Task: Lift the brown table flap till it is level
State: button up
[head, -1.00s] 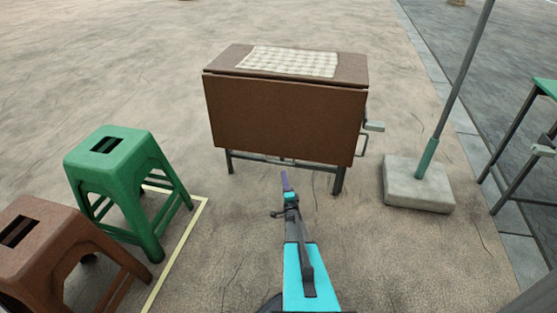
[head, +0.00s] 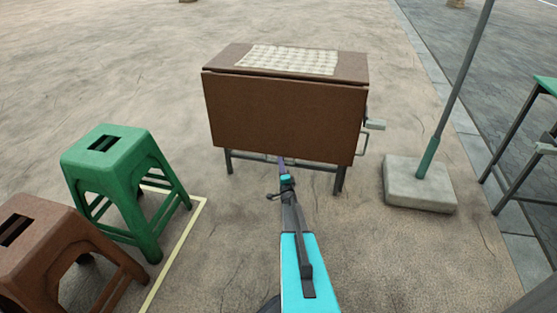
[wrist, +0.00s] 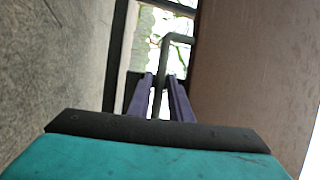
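The brown table flap (head: 283,115) hangs down, close to vertical, from the front edge of the brown table (head: 349,65). My gripper (head: 282,162) is at the flap's lower edge, near its middle. In the wrist view, its two purple fingers (wrist: 163,92) stand apart with a gap between them. A bent grey rod (wrist: 164,62) shows in line with that gap. I cannot tell whether the rod is between the fingers or beyond them. The flap's brown face (wrist: 255,70) fills the right of the wrist view, beside the fingers. Contact with the flap cannot be made out.
A checked cloth (head: 288,60) lies on the tabletop. A grey crank-like bracket (head: 375,124) sticks out at the table's right side. A green stool (head: 108,150) and a brown stool (head: 45,235) stand left. A pole in a concrete block (head: 420,190) stands right.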

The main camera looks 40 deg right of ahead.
jog(key=shift+b+x, duration=0.45)
jog(key=shift+x, duration=1.85)
grip_shut()
jog(key=shift+a, duration=0.25)
